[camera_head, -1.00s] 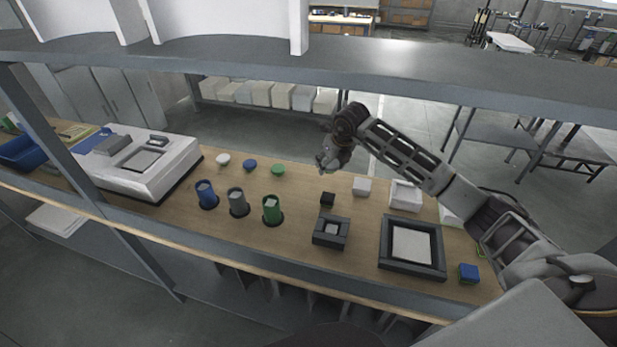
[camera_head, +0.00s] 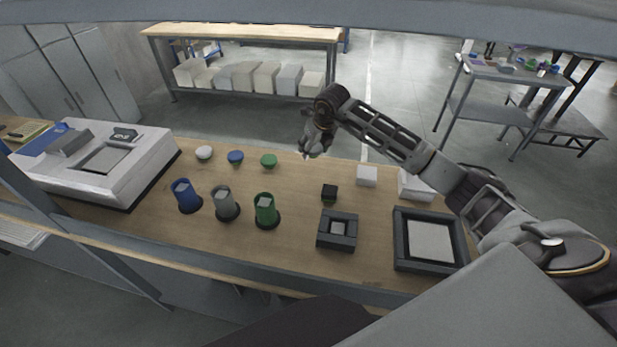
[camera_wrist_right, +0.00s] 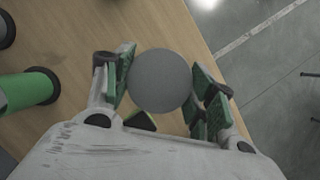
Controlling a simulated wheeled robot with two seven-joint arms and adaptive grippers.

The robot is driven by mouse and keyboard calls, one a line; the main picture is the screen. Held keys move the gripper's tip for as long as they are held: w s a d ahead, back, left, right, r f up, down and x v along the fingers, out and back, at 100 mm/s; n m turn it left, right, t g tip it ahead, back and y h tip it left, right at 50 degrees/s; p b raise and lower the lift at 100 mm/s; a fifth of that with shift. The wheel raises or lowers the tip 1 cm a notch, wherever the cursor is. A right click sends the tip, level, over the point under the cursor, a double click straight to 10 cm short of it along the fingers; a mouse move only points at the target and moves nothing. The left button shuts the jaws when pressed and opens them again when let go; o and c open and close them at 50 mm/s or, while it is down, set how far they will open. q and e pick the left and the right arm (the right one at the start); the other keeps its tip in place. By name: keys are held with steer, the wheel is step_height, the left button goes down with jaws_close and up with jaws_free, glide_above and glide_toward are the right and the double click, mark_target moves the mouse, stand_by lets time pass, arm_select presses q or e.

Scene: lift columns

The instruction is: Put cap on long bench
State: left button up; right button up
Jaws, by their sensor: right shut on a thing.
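My right gripper (camera_head: 309,152) is over the back part of the wood-topped workbench (camera_head: 300,262). In the right wrist view, its green-padded fingers (camera_wrist_right: 160,88) are shut on a round grey cap (camera_wrist_right: 160,80). The cap's flat face is toward the camera; in the head view it cannot be made out clearly. A white cap (camera_head: 204,152), a blue cap (camera_head: 236,156) and a green cap (camera_head: 269,159) lie in a row left of the gripper. My left gripper is not in view. A long wood-topped bench (camera_head: 240,31) stands across the aisle.
Blue (camera_head: 186,195), grey (camera_head: 226,202) and green (camera_head: 265,209) cylinders stand in front of the caps. A white machine (camera_head: 95,165) is at left, and a black-framed tray (camera_head: 430,240) is at right. A shelf beam (camera_head: 300,22) crosses the top of the head view.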

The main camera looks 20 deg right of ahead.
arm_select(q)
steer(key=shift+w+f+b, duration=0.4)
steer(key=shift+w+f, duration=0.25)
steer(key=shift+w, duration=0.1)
arm_select(e)
steer(key=shift+w+f, duration=0.5)
steer(key=shift+f, duration=0.15)
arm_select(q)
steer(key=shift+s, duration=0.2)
